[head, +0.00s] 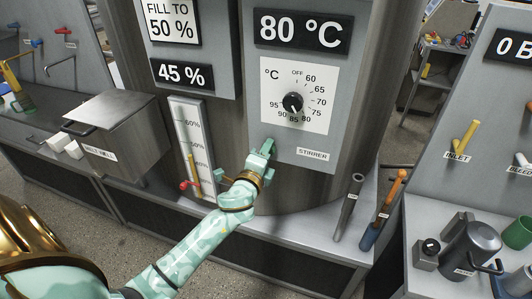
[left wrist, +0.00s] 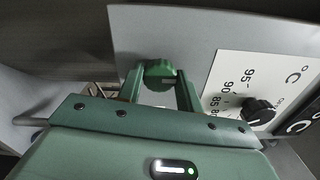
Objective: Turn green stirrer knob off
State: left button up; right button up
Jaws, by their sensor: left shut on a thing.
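The green stirrer knob (left wrist: 159,74) sits on the grey panel, between the two fingers of my left gripper (left wrist: 160,88) in the left wrist view. My left gripper is shut on it. In the head view my left gripper (head: 264,156) reaches the lower left of the panel and mostly covers the knob. The label STIRRER (head: 312,154) is to the right of the gripper. A small pale mark shows on the knob's right side in the left wrist view. My right gripper is not in view.
The black temperature dial (head: 293,103) is above the gripper. A level gauge (head: 193,145) and a red-handled valve (head: 188,184) stand to its left. A steel box (head: 115,135) is farther left. Dark and blue tools (head: 348,207) stand on the ledge at right.

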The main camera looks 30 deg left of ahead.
pick_arm(q)
jog(key=o, duration=1)
jog(key=shift+s, duration=0.1)
jog(key=b+v, duration=0.1)
jog(key=v, duration=1.5)
jog(key=shift+s+d, duration=0.1)
jog(key=shift+d, duration=0.05)
